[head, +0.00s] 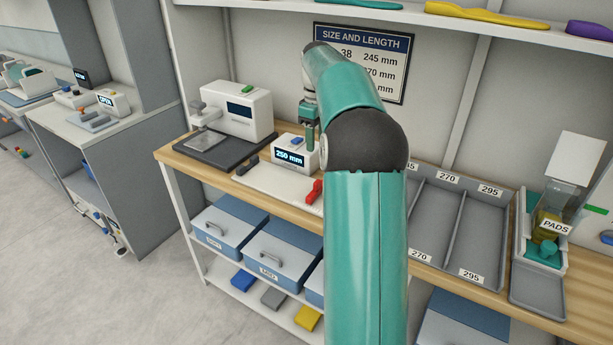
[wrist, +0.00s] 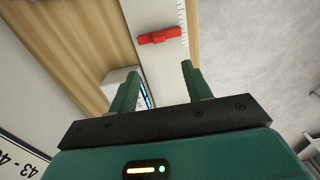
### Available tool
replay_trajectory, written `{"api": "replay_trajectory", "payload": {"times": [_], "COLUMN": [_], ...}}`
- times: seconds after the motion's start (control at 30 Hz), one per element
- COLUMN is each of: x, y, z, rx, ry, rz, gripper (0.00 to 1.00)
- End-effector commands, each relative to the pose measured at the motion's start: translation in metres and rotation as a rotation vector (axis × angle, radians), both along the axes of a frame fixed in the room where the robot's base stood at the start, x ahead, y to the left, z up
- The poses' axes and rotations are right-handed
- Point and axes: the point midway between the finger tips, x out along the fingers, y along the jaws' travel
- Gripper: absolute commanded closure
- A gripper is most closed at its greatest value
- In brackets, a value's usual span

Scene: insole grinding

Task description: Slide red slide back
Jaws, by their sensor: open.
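The red slide (head: 314,191) sits on the white measuring board (head: 270,184) on the wooden bench, partly beside my arm in the head view. In the wrist view the red slide (wrist: 160,36) lies across the white board (wrist: 165,62), close to its ruled scale. My gripper (wrist: 158,88) is open and empty, its two green fingers apart, with a gap between the fingertips and the slide. In the head view my gripper (head: 310,135) is above the board near the display box (head: 294,154) that reads 250 mm. My arm hides the right part of the board.
A white machine (head: 235,108) with a dark base stands left of the board. A grey sorting tray (head: 440,222) and a pads dispenser (head: 545,240) are to the right. A size chart (head: 395,85) hangs behind my arm. Drawers (head: 228,230) are below the bench.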

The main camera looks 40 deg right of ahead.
Motion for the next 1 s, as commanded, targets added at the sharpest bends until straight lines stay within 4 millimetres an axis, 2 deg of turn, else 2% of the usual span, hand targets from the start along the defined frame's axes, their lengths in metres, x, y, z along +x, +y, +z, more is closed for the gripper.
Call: {"api": "replay_trajectory", "payload": {"times": [0.17, 0.7, 0.83, 1.0], "x": [-0.004, -0.002, 0.0, 0.0], "y": [-0.003, -0.003, -0.002, -0.002], "z": [-0.017, -0.118, -0.13, -0.136], "rx": [0.001, 0.001, -0.001, -0.002], "ry": [0.001, 0.001, -0.001, -0.002], "rz": [-0.007, -0.006, -0.005, -0.005], "gripper": [0.51, 0.51, 0.51, 0.51]}}
